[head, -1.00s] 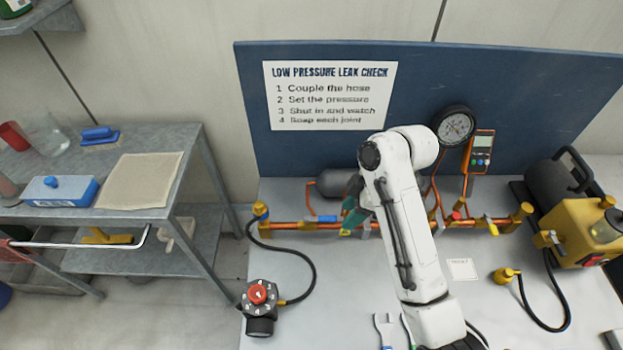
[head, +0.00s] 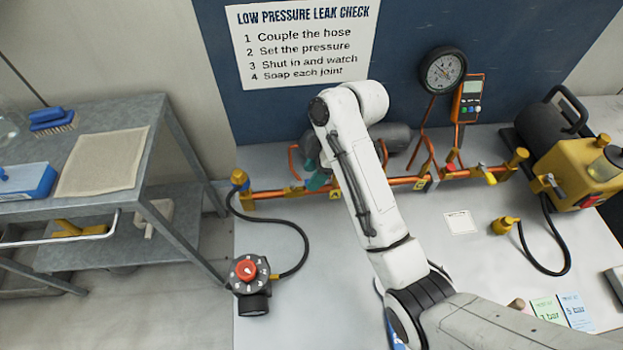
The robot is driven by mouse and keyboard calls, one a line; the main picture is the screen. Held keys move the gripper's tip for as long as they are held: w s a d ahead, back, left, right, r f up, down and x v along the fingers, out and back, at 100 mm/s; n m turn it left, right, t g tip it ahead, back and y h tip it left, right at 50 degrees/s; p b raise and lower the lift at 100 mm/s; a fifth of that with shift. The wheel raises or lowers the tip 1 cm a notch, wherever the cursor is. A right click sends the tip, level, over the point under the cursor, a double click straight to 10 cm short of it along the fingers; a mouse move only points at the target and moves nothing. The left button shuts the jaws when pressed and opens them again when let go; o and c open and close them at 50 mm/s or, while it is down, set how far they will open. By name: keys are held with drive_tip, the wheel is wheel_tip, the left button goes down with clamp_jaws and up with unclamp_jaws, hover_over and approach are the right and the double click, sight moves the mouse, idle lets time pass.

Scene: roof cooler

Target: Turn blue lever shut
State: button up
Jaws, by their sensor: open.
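The copper pipe (head: 270,193) runs along the back of the bench with valves on it. The blue lever (head: 296,189) is on its left part, with only a small bit showing beside my gripper; its exact angle cannot be told. My gripper (head: 317,184), with teal parts, is at the pipe just right of the lever, partly hidden by my white arm. Its jaws are open; contact with the lever cannot be made out. A yellow lever (head: 490,178) and a red one (head: 451,167) sit further right on the pipe.
A round gauge (head: 442,70) and orange meter (head: 469,98) stand behind the pipe. A black hose joins the red-knobbed regulator (head: 246,270) at front left. A yellow pump (head: 580,172) stands right. A grey shelf (head: 180,230) is left. Bench front-left is mostly clear.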

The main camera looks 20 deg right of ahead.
drive_tip(key=shift+w+a+f, duration=0.1)
drive_tip(key=shift+a+f, duration=0.15)
drive_tip(key=shift+f, duration=0.4)
drive_tip(key=shift+c, duration=0.2)
clamp_jaws()
